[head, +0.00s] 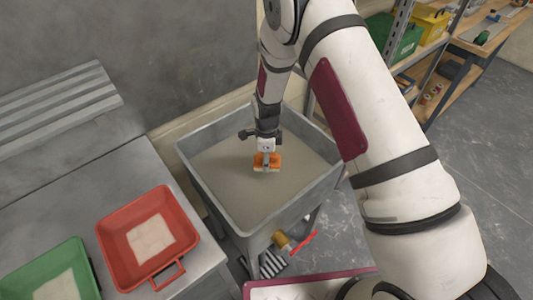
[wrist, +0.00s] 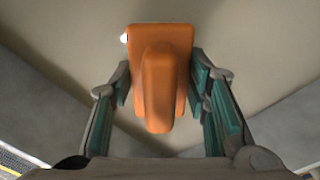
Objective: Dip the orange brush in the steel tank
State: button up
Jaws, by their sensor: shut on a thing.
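The orange brush (head: 268,160) is in my gripper (head: 267,148), over the inside of the grey steel tank (head: 187,160). In the wrist view the brush (wrist: 160,75) sits between the two teal-padded fingers of my gripper (wrist: 160,95), which is shut on its handle. The brush's pale lower edge shows in the head view, over or at the beige surface inside the tank; I cannot tell if it touches. The bristles are mostly hidden under the orange block.
A red tub (head: 112,240) and a green tub (head: 85,275) stand on a grey table (head: 75,185) at the left. A yellow valve with a red handle (head: 300,241) sticks out low at the tank's front. Shelves with bins (head: 405,45) stand at the upper right.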

notch_tip(320, 180, down, 9)
jog(key=b, duration=0.2)
jog(key=shift+f+b, duration=0.15)
jog(key=shift+b, duration=0.25)
dwell(0.3)
dwell(0.5)
jog(key=shift+r+p, duration=2.25)
jog(key=shift+r, duration=7.45)
jog(key=shift+r, duration=1.15)
jog(key=shift+r+p, duration=0.35)
jog(key=shift+r, duration=0.5)
jog(key=shift+d, duration=0.1)
